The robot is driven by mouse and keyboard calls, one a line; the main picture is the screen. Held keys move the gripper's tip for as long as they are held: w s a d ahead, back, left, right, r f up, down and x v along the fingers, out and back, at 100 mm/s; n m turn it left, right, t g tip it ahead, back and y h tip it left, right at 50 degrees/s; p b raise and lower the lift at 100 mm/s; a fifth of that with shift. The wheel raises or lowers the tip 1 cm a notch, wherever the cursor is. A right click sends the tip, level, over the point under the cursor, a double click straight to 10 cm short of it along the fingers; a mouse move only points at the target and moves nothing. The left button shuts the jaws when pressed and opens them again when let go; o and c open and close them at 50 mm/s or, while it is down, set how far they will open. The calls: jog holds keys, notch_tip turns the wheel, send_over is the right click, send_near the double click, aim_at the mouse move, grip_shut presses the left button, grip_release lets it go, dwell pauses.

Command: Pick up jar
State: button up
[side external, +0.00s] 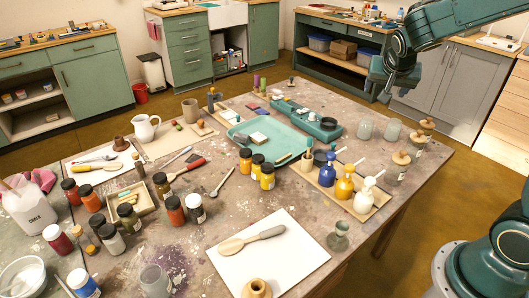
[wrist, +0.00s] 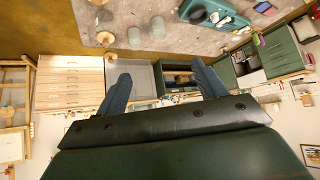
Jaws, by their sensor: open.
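Several lidded pigment jars stand on the table; the task does not say which one. Yellow jars (side external: 267,178) with black lids stand by the tray. An orange jar (side external: 175,211) and a white-lidded dark jar (side external: 196,211) stand left of centre. A crimson jar (side external: 58,241) and a blue jar (side external: 86,287) are at the front left. Glass jars with wooden stoppers (side external: 401,160) line the right edge. My gripper (side external: 387,86) is raised beyond the table's far right side, away from every jar. In the wrist view my gripper (wrist: 162,86) has its fingers wide apart with nothing between them.
A teal tray (side external: 240,148) lies mid-table. A wooden tray (side external: 325,178) holds blue, yellow and white bottles. Two clear glasses (side external: 365,129) stand near the right edge. A white sheet (side external: 295,258) with a wooden spoon lies in front. Cabinets (side external: 435,75) stand behind.

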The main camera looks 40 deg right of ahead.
jog(key=w+d+f+m+g+h, duration=0.2)
jog(key=w+d+f+m+h, duration=0.3)
jog(key=d+f, duration=0.65)
jog(key=d+f+h, duration=0.3)
jog(key=d+f, duration=0.6)
jog(key=f, duration=0.3)
jog(key=shift+d+f+h, duration=0.15)
jog(key=shift+d+h, duration=0.15)
jog(key=shift+h, duration=0.1)
jog(key=shift+w+d, duration=0.15)
send_near(397, 120)
jog(key=shift+x, duration=1.35)
jog(key=shift+d, duration=0.15)
jog(key=shift+x, duration=2.4)
jog(key=shift+f, duration=0.1)
jog(key=shift+c, duration=0.2)
jog(key=c, duration=1)
